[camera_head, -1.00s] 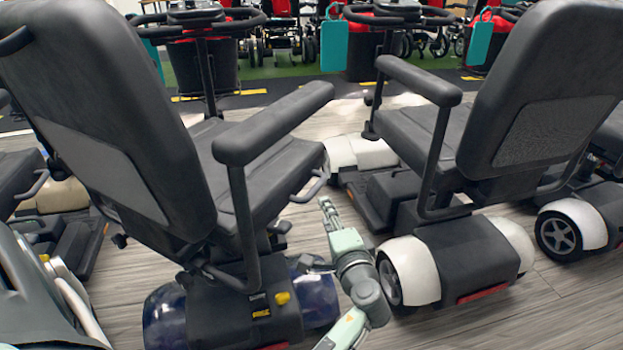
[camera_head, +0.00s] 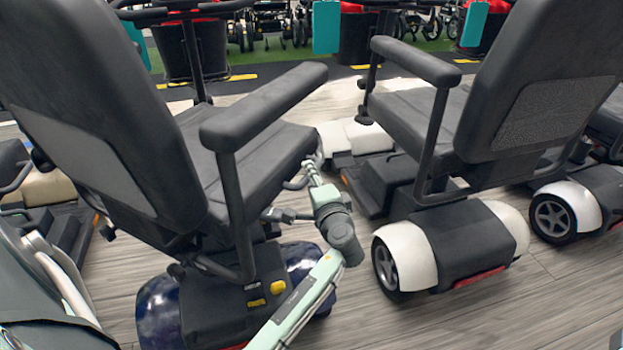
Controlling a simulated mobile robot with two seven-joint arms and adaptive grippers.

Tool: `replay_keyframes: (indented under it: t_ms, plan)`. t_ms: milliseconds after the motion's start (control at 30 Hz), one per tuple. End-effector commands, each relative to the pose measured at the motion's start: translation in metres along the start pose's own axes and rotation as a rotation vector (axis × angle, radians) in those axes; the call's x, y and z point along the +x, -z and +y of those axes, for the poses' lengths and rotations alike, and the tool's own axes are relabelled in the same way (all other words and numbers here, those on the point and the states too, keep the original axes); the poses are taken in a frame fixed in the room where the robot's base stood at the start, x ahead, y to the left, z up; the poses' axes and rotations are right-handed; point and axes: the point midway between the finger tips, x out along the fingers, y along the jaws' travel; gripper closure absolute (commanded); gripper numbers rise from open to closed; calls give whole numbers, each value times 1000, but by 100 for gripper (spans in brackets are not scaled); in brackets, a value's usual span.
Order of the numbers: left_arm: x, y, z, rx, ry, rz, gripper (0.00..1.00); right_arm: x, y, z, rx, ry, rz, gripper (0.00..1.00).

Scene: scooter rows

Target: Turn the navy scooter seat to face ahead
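The navy scooter is the left of the two near ones, with a shiny navy rear fender (camera_head: 160,308). Its dark grey seat (camera_head: 260,145) has a tall backrest (camera_head: 110,110) towards me. The cushion points up and to the right, and looks turned right of the scooter's tiller (camera_head: 193,60). An armrest (camera_head: 265,105) runs along its right side. My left gripper (camera_head: 312,172) is at the right edge of the cushion, close to a thin loop bar there. Contact and finger opening are too small to tell. My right gripper is not in view.
A white-fendered scooter (camera_head: 405,255) stands close on the right, its seat and armrest (camera_head: 415,60) rising beside the gap my arm occupies. Another white-fendered scooter (camera_head: 575,210) is farther right. Bare wood floor (camera_head: 350,310) shows between the near scooters.

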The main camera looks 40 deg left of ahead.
Motion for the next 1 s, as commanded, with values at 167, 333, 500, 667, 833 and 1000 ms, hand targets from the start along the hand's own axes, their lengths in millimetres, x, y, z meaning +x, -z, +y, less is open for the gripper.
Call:
replay_keyframes:
  t_ms: [167, 333, 500, 667, 833, 1000]
  plan:
    - [0, 0, 0, 0, 0, 0, 65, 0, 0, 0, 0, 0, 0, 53]
    - [0, 0, 0, 0, 1, 0, 86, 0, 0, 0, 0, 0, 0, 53]
    - [0, 0, 0, 0, 0, 0, 100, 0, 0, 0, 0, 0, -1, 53]
    - [0, 0, 0, 0, 0, 0, 100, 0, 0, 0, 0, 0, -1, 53]
    - [0, 0, 0, 0, 0, 0, 100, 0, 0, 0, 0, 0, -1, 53]
    - [5, 2, 0, -3, 2, -8, 100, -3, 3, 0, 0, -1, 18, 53]
